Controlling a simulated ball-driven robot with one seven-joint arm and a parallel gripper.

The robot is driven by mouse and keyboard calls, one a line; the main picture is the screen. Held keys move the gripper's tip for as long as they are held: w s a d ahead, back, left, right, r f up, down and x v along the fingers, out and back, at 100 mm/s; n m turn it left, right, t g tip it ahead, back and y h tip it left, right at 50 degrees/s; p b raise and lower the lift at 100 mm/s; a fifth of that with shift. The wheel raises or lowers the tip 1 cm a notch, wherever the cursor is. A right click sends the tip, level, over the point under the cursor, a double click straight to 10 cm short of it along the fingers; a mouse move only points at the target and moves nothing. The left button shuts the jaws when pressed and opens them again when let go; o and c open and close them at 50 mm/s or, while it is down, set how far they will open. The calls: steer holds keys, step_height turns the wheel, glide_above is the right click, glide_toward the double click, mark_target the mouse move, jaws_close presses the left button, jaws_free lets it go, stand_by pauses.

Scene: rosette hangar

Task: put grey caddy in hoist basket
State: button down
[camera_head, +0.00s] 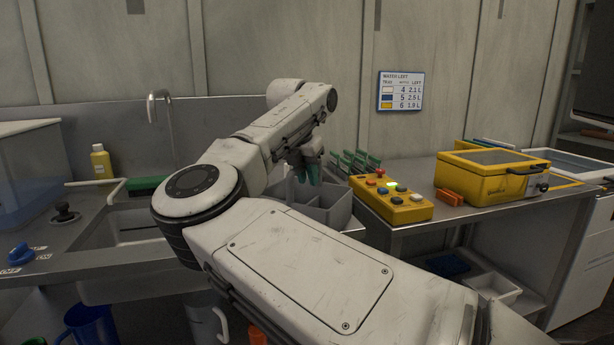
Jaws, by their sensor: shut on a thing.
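The grey caddy (338,212) is an open box with compartments, in the middle of the view, between the sink and the steel table. My gripper (307,174), with green fingertips, points down at the caddy's upper middle and is shut on it. My arm covers the caddy's left and lower parts. I cannot tell whether the caddy's underside touches a surface. I cannot make out a hoist basket in this view.
A yellow control box (392,200) with coloured buttons stands just right of the caddy. Behind it is a green rack (358,162). A yellow case (490,176) sits farther right. A tall tap (160,110) and a yellow bottle (101,162) stand at left.

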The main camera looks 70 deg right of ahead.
steer(key=shift+f, duration=0.1)
steer(key=c, duration=1)
jaws_free()
steer(key=shift+o, duration=0.2)
steer(key=p+v, duration=0.1)
steer(key=v, duration=1.1)
steer(key=shift+p, duration=0.4)
steer(key=shift+s+d, duration=0.1)
